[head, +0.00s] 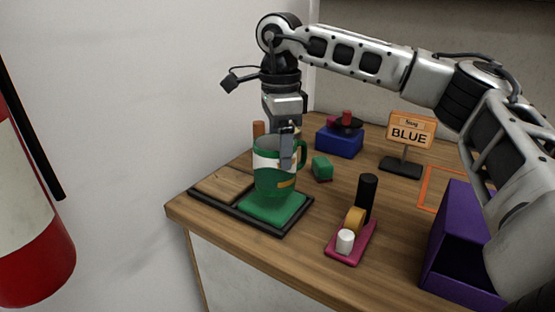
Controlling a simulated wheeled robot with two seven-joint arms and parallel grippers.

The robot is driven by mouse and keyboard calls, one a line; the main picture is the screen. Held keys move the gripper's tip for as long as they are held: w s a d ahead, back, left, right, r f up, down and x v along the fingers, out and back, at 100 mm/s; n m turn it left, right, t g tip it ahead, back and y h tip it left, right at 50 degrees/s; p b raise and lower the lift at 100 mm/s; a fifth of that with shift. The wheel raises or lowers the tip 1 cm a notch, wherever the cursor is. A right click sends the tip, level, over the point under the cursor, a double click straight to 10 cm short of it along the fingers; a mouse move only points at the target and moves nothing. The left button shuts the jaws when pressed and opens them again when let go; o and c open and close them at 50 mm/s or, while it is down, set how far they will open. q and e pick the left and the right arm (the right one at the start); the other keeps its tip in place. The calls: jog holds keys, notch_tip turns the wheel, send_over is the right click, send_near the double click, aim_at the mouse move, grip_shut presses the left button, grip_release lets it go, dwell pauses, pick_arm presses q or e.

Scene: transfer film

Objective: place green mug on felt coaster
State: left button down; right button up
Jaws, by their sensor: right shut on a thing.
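The green mug (270,181) has a white band and a small yellow mark, and it stands upright. My right gripper (286,160) comes down from above and is shut on the mug's right side, near the rim and handle. The green felt coaster (273,213) lies in the right part of a black-rimmed tray. The mug's base is over the back of the coaster and hides part of it. I cannot tell whether the base touches the felt. My left gripper is not in view.
The tray's left part is a bare wooden panel (228,186). To the right are a green block (322,168), a magenta holder (345,254) with small items, a purple bin (450,235) and a BLUE sign (409,133). A blue box (340,142) stands behind. A wall borders the left.

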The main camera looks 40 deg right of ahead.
jog(key=shift+w+f, duration=0.2)
jog(key=f, duration=0.3)
jog(key=shift+w+d+f, duration=0.1)
jog(key=shift+w+f, duration=0.1)
jog(key=shift+w, duration=0.1)
jog(key=shift+f, duration=0.2)
jog(key=shift+f, duration=0.2)
jog(key=o, duration=1.6)
jog(key=shift+c, duration=0.2)
